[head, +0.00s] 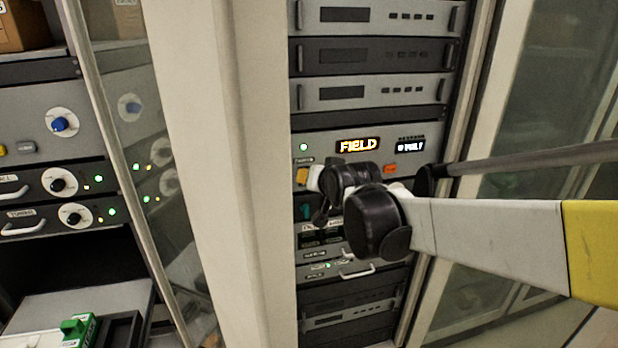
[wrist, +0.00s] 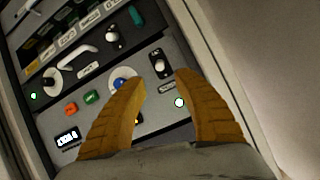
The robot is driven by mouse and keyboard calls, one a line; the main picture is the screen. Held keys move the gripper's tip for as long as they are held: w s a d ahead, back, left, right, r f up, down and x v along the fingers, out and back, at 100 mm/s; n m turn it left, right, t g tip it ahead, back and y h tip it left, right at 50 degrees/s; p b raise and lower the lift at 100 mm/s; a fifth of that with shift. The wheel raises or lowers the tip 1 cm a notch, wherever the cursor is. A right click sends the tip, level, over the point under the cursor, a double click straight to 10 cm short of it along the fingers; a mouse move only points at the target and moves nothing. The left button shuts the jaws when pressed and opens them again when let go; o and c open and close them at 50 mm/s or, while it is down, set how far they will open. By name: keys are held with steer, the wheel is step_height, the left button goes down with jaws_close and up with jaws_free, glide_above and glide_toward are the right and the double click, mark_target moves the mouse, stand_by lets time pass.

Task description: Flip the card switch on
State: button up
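A small toggle switch on a black plate (wrist: 157,64) shows in the wrist view, just beyond my fingertips. Its label is too small to read, so I cannot tell for sure that it is the card switch, or its position. My gripper (wrist: 161,82) is open, with its two orange-brown fingers apart and nothing between them. The fingers point at the panel (head: 322,143) with the lit "FIELD" display (head: 357,145). In the head view my arm and wrist hide most of the gripper and the controls behind it.
A blue knob (wrist: 124,84), a green button (wrist: 91,97) and a red button (wrist: 71,109) sit near the fingers. A pale cabinet post (head: 215,150) stands left of the rack. A glass door (head: 130,110) is farther left.

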steer(key=v, duration=0.3)
steer(key=shift+s+d+r, duration=0.1)
steer(key=shift+s, duration=0.15)
steer(key=s+d+f+g+h+b, duration=0.1)
steer(key=s+d+f+b, duration=0.2)
steer(key=s+d+f, duration=0.3)
steer(key=s+d+f+g+h+b, duration=0.1)
steer(key=s+d+f+b, duration=0.3)
steer(key=s, duration=0.9)
steer(key=s+d+f+g+h+b, duration=0.1)
steer(key=s+d+f+g+b, duration=0.1)
steer(key=s+d+f, duration=0.6)
step_height(320, 180, down, 2)
steer(key=shift+s+d+f+g+h+b, duration=0.35)
steer(key=shift+s+b, duration=0.35)
steer(key=shift+s, duration=0.35)
steer(key=shift+a+r, duration=0.1)
